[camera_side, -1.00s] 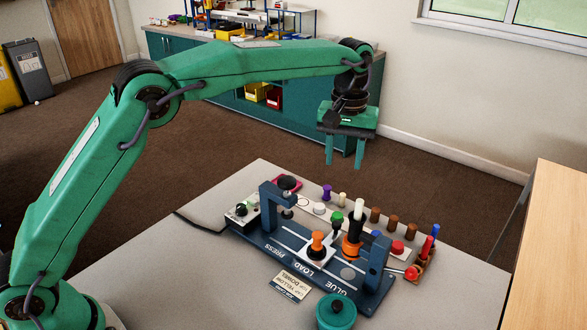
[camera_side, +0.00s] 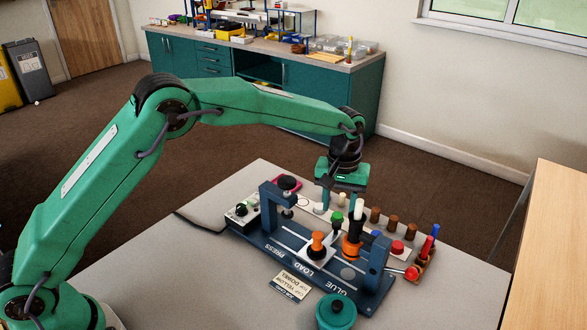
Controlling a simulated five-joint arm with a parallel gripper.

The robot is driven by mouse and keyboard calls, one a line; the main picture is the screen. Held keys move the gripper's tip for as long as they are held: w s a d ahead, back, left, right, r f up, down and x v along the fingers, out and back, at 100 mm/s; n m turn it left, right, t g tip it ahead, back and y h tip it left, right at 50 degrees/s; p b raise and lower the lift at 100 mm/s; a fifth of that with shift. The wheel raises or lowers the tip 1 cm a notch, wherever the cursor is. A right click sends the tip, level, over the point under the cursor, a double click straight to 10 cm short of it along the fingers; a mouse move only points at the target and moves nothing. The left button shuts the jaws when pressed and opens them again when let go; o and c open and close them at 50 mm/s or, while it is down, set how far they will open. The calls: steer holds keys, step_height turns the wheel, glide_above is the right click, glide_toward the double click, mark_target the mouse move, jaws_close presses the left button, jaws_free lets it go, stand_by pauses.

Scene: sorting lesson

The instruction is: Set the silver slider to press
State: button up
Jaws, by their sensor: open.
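A dark blue fixture (camera_side: 252,238) stands on the grey table, with a rail lettered PRESS, LOAD and GLUE. The slider (camera_side: 305,256), a pale silver plate bearing an orange knob (camera_side: 317,241), sits on the rail by the word LOAD. The press end, to the left, has a blue arch (camera_side: 268,197). My gripper (camera_side: 339,204) points down, open, behind the fixture in the picture, above the row of small pegs. Its fingers are apart from the orange knob. A cream peg (camera_side: 342,200) shows between them; I cannot tell its depth relative to them.
A second blue arch (camera_side: 375,262) is at the glue end. A teal pot (camera_side: 336,312) stands in front. Free table lies at the left.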

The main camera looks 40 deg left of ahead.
mark_target(337, 223)
steer(key=shift+f, duration=2.65)
jaws_close()
